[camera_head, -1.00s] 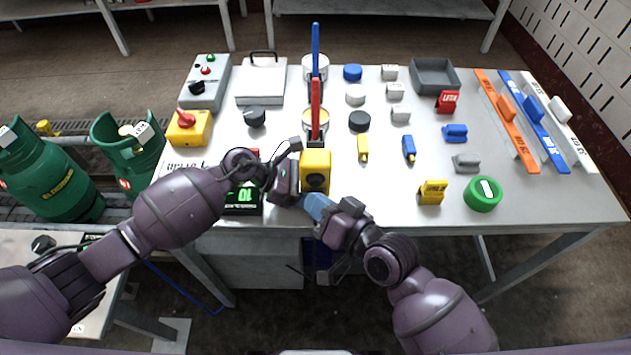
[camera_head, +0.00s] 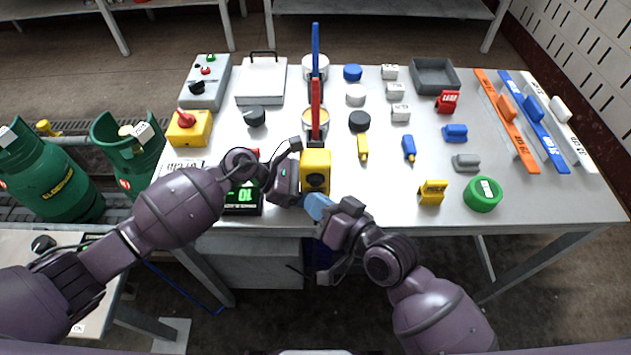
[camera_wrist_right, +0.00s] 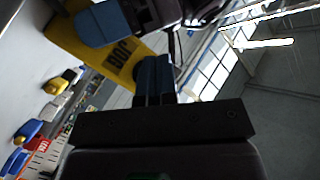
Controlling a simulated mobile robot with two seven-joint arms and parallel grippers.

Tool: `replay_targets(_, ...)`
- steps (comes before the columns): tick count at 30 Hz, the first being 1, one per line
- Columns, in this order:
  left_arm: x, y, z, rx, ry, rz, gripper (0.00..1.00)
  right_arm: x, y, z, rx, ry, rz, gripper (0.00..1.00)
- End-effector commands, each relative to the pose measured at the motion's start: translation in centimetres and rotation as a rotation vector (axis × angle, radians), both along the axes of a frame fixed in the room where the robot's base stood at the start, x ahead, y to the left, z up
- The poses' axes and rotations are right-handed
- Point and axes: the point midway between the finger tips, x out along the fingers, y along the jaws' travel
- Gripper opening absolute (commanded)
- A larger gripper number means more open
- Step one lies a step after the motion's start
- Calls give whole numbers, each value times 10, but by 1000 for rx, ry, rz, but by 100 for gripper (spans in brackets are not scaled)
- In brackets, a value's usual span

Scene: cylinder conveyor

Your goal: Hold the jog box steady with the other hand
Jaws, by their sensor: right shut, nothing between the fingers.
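The jog box, which I take to be the yellow box with a dark round face (camera_head: 316,170), is upright near the table's front edge. My left gripper (camera_head: 291,172) is at its left side, very close or touching; its fingertips are hidden, so its grip is unclear. My right gripper (camera_head: 318,206) is just below and in front of the box, with blue fingertips shut and empty. In the right wrist view the blue fingers (camera_wrist_right: 154,80) are together beside the yellow box (camera_wrist_right: 110,57), which bears black lettering. Contact is unclear.
A black unit with a green display (camera_head: 243,198) sits under my left forearm. A yellow block (camera_head: 432,192) and a green disc (camera_head: 483,194) stand to the right. Red and blue upright handles (camera_head: 315,105) rise behind the box.

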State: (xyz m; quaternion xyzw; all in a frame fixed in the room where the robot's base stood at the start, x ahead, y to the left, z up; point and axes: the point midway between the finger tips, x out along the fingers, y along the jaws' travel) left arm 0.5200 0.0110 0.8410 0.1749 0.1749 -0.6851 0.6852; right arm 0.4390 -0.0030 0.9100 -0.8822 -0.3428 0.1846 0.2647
Motion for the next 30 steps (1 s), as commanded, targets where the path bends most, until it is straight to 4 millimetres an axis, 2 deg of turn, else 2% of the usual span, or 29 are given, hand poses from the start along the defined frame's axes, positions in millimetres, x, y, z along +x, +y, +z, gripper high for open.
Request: replay_targets(30,0,0,0,0,0,0,25,9,0,0,0,0,0,0)
